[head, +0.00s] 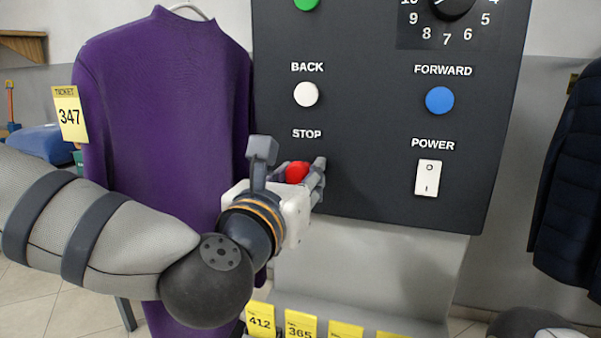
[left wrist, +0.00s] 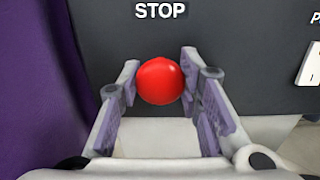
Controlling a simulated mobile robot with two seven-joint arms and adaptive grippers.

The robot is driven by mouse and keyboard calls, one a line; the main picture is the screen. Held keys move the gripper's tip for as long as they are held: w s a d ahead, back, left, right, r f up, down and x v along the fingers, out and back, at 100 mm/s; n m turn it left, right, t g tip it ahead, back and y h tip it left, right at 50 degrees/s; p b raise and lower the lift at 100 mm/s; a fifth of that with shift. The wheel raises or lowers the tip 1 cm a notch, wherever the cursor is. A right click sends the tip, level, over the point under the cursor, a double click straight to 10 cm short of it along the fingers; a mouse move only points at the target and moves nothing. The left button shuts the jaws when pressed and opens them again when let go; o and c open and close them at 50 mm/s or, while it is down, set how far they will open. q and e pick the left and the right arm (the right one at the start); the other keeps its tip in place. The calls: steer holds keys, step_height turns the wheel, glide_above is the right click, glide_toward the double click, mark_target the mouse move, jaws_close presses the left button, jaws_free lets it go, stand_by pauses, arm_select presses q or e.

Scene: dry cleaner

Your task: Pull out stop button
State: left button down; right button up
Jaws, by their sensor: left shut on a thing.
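The red stop button (head: 297,172) is on the dark control panel (head: 375,140), below the word STOP. My left gripper (head: 303,171) is at the button, its fingers on either side of it. In the left wrist view, the round red button (left wrist: 160,81) sits between the two fingertips of my left gripper (left wrist: 160,82), which are shut on it. The panel surface right behind the button is hidden. My right gripper is not in view.
A white button (head: 306,95), a blue button (head: 439,100) and a white power switch (head: 428,178) are on the same panel. A purple garment (head: 160,110) hangs close at the left, a dark jacket (head: 572,170) at the right. Yellow tickets (head: 300,324) stand below.

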arm_select(q)
steer(key=shift+s+a+r, duration=0.1)
steer(key=shift+s+a, duration=0.05)
steer(key=shift+s, duration=0.45)
steer(key=shift+w, duration=0.1)
steer(key=c, duration=1.1)
jaws_free()
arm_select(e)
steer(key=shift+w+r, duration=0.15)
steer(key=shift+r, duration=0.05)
arm_select(q)
steer(key=v, duration=0.7)
steer(key=shift+s, duration=0.3)
steer(key=shift+a, duration=0.1)
